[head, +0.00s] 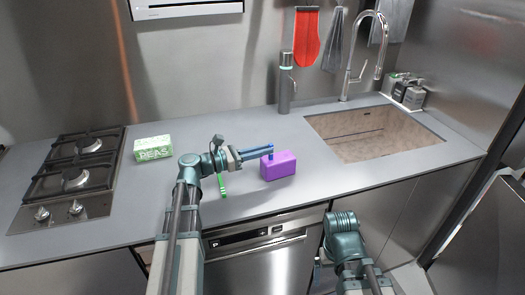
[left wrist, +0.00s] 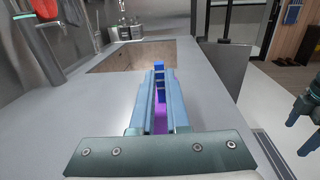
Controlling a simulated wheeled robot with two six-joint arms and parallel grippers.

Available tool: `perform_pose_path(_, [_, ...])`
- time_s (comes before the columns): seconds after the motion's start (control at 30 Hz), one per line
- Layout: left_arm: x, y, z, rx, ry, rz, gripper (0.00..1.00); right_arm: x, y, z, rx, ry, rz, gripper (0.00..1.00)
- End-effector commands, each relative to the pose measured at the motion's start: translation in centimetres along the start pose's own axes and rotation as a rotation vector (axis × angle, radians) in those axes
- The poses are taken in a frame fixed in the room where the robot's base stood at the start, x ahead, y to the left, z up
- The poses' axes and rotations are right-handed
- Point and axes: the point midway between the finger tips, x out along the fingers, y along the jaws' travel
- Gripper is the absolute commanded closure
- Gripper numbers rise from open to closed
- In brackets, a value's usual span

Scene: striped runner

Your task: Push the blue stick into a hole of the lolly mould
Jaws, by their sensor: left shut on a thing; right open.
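The purple lolly mould (head: 283,168) stands on the counter, right of centre in the head view. A strip of it shows between the fingers in the left wrist view (left wrist: 159,121). My left gripper (head: 266,151) reaches over the mould from the left and is shut on the blue stick (head: 271,147). The stick is upright between the fingertips in the left wrist view (left wrist: 159,68). Its lower end is at the mould's top; I cannot tell whether it is in a hole. My right gripper (left wrist: 299,134) is open and empty, away from the counter.
A green stick-like thing (head: 223,186) lies on the counter below my left arm. A green peas box (head: 153,148) and a gas hob (head: 75,178) are at the left. A sink (head: 375,135) and a grey bottle (head: 285,85) are behind the mould. The counter's right front is clear.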

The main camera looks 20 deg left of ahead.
Motion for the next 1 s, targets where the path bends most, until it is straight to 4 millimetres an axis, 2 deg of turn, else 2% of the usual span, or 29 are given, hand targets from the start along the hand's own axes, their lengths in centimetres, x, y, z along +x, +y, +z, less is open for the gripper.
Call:
perform_pose_path(0.23, [0.0, 0.0, -0.4, 0.0, 0.0, 0.0, 1.0, 0.4, 0.0, 0.0, 0.0, 0.0, 0.0, 0.0])
perform_pose_path(0.27, [0.0, 0.0, -0.4, 0.0, 0.0, 0.0, 0.85, 0.4, 0.0, 0.0, 0.0, 0.0, 0.0, 0.0])
perform_pose_path(0.3, [0.0, 0.0, -0.4, 0.0, 0.0, 0.0, 0.78, 0.4, 0.0, 0.0, 0.0, 0.0, 0.0, 0.0])
perform_pose_path(0.43, [0.0, 0.0, -0.3, 0.0, 0.0, 0.0, 0.55, 0.3, 0.0, 0.0, 0.0, 0.0, 0.0, 0.0])
perform_pose_path(0.47, [0.0, 0.0, -0.3, 0.0, 0.0, 0.0, 0.52, 0.3, 0.0, 0.0, 0.0, 0.0, 0.0, 0.0])
perform_pose_path(0.77, [-0.2, 0.0, -0.4, 0.0, 0.0, 0.0, 0.52, 0.3, 0.0, 0.0, 0.0, 0.0, 0.0, 0.0])
perform_pose_path(0.87, [-1.0, 0.0, -0.4, 0.0, 0.0, 0.003, 0.52, 0.3, 0.0, 0.0, 0.0, 0.0, 0.0, 0.0])
perform_pose_path(1.0, [-3.5, 0.0, -0.4, 0.0, 0.0, 0.005, 0.52, 0.4, 0.0, 0.0, 0.0, 0.0, 0.0, 0.0])
